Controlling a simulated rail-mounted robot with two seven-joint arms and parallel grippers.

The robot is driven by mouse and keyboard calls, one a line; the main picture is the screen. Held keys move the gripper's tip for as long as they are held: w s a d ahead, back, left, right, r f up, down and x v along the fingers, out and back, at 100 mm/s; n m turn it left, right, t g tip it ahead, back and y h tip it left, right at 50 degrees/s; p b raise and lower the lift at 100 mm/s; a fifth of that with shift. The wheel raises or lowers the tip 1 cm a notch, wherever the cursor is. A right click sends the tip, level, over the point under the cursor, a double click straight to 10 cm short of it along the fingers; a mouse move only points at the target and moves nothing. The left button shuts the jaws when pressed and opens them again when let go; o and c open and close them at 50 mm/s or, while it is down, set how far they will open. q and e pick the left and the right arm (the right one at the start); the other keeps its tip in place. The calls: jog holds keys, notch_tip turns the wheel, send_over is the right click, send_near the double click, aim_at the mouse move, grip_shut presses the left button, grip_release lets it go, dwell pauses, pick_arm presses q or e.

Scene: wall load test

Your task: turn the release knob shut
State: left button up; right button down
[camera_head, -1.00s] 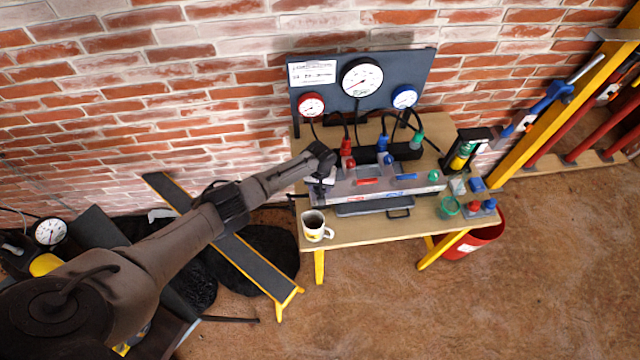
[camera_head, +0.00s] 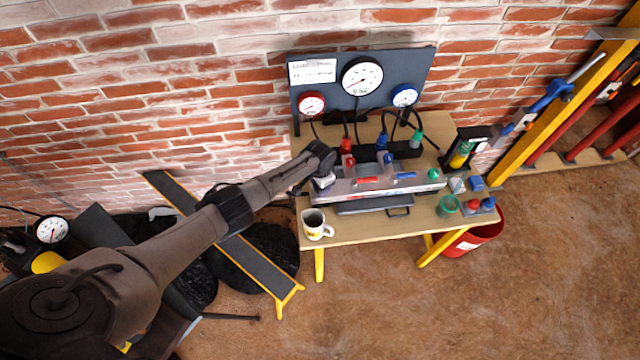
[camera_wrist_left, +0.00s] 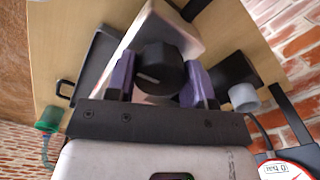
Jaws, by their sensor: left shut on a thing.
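The release knob (camera_wrist_left: 158,70) is black and round with a pale mark line on its face. It sits between the purple finger pads of my left gripper (camera_wrist_left: 160,84) in the left wrist view, and the gripper is shut on it. In the head view my left gripper (camera_head: 324,182) is at the left end of the grey pump unit (camera_head: 350,186) on the table, and the arm hides the knob there. My right gripper shows in neither view.
The wooden table (camera_head: 345,234) carries a mug (camera_head: 315,226) at its front left and a green cup (camera_head: 447,206) at the right. A gauge board (camera_head: 333,95) with several dials stands behind, with hoses in front. A red bucket (camera_head: 482,236) stands on the floor at right.

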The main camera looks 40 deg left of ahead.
pick_arm(q)
jog(key=shift+m, duration=0.6)
jog(key=o, duration=0.9)
jog(key=shift+r, duration=0.1)
jog(key=shift+r, duration=0.25)
notch_tip(320, 180, up, 13)
jog(key=shift+r+p, duration=0.1)
jog(key=shift+p, duration=1)
